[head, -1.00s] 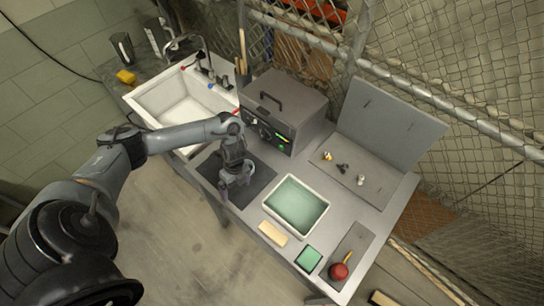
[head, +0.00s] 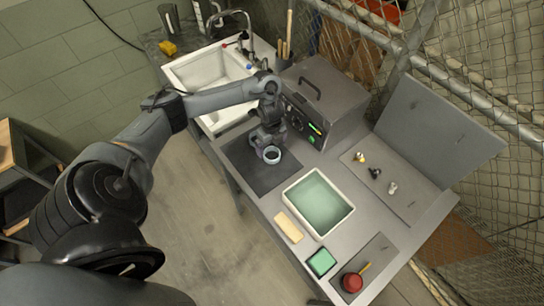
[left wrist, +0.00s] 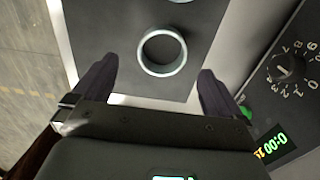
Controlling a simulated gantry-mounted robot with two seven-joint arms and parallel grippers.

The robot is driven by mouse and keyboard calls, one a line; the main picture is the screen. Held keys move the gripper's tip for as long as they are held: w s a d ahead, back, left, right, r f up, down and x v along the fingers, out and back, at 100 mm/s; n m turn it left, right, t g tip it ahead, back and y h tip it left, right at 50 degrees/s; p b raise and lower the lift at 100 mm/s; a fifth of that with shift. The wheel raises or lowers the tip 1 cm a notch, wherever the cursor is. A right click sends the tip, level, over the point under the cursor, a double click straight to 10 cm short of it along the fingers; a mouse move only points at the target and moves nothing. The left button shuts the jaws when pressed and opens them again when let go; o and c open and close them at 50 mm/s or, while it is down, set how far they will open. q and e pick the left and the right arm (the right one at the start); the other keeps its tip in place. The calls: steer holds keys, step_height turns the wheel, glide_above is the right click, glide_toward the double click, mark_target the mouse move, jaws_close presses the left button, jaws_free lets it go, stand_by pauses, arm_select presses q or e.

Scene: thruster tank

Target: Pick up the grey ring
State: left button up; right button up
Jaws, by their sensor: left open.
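The grey ring (head: 272,155) lies on the dark mat (head: 250,172) at the left part of the workbench. In the left wrist view the ring (left wrist: 163,73) is a short, pale grey, hollow cylinder on the dark mat, seen from above. My left gripper (head: 266,142) is over the mat, close to the ring. In the left wrist view its two dark fingers (left wrist: 151,72) are spread wide and empty, with the ring ahead of and between their tips, apart from both. The exact height above the mat is unclear. My right gripper is not in view.
A grey control box (head: 322,97) with dial and green display stands close right of the gripper. A white sink (head: 208,68) is behind. A tray of green liquid (head: 318,203) is to the right.

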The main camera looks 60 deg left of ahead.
arm_select(q)
steer(key=shift+w+f, duration=0.1)
steer(key=shift+f, duration=2.4)
steer(key=shift+c, duration=0.3)
steer(key=c, duration=1)
steer(key=shift+r, duration=0.1)
steer(key=shift+c, duration=0.2)
